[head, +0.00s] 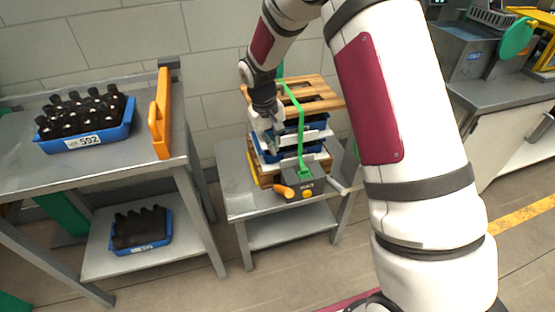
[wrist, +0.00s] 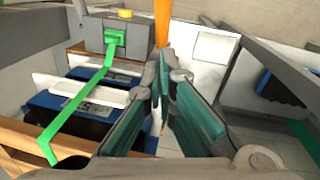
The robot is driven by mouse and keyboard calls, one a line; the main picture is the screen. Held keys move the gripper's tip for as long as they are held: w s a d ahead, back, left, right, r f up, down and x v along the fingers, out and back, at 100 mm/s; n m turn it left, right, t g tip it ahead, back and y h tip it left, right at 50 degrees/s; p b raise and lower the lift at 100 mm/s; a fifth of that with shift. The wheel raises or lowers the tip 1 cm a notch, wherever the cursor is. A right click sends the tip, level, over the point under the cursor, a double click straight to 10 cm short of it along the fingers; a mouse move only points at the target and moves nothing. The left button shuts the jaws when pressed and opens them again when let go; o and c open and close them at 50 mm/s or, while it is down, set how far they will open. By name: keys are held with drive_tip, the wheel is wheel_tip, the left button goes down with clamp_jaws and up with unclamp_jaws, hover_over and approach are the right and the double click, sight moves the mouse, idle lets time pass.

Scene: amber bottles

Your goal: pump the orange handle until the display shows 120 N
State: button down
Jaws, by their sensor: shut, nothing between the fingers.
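The orange handle (head: 284,191) sticks out from the left side of a dark grey strap tensioner (head: 312,190) at the front of a small steel table. In the wrist view the handle (wrist: 162,22) rises just beyond my fingertips; I cannot tell if they touch it. The display's reading on the tensioner is too small to read. A green strap (head: 301,128) runs from the tensioner over a stack of blue crates (head: 262,150) with a slatted wooden top (head: 322,92). My gripper (head: 272,138) is shut and empty, beside the stack's left side and behind the handle.
At left, a bench holds a blue crate of amber bottles (head: 101,138) and an orange upright panel (head: 161,115); another bottle crate (head: 141,248) is on its lower shelf. A grey lever (head: 338,186) extends from the tensioner's right. Another workbench (head: 505,115) stands at right.

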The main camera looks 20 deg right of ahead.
approach(282, 188)
drive_tip(key=w+f, duration=0.3)
drive_tip(key=shift+s+d+f+p, duration=0.35)
drive_tip(key=shift+s+d, duration=0.25)
drive_tip(key=shift+s, duration=0.2)
drive_tip(key=shift+s+d+f, duration=0.15)
drive_tip(key=shift+s+f, duration=0.25)
drive_tip(key=shift+f, duration=0.1)
drive_tip(key=shift+f, duration=0.1)
